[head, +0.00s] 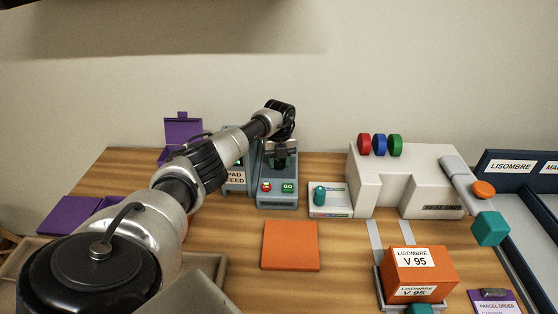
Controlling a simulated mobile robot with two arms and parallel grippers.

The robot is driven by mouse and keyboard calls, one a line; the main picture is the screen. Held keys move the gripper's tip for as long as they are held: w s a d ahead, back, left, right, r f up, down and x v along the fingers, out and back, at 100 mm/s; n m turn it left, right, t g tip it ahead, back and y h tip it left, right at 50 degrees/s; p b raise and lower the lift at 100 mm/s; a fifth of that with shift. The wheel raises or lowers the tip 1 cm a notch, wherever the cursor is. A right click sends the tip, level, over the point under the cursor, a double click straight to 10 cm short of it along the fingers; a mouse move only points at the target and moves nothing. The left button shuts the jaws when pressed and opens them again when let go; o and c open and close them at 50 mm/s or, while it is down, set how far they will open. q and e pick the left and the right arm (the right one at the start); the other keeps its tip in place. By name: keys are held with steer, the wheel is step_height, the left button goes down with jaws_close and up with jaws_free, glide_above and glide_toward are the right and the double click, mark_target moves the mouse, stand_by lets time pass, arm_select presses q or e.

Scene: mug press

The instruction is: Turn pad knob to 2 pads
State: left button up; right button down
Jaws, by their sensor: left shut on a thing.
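The pad feed machine (277,201) is a grey-blue unit at the back of the table, left of centre. A label reading "PAD FEED" (236,178) is on its left part, partly covered by my arm. A red button and a green GO button (288,188) are on its front. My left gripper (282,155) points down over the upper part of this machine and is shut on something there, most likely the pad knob. The knob and its setting are hidden behind the gripper and arm. My right gripper is not in view.
A white panel with a teal knob (320,195) stands just right of the machine. The white seal unit (405,175) is farther right. An orange square (291,246) lies in front. An orange LISOMBRE box (418,268) stands front right. Purple boxes (183,132) are at left.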

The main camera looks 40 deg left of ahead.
arm_select(q)
steer(key=m+b, duration=0.2)
steer(key=m, duration=0.2)
steer(key=shift+a+m, duration=0.1)
steer(key=shift+m, duration=0.2)
steer(key=shift+m+b, duration=0.7)
steer(key=shift+m, duration=1.9)
steer(key=shift+r, duration=0.1)
steer(key=o, duration=0.9)
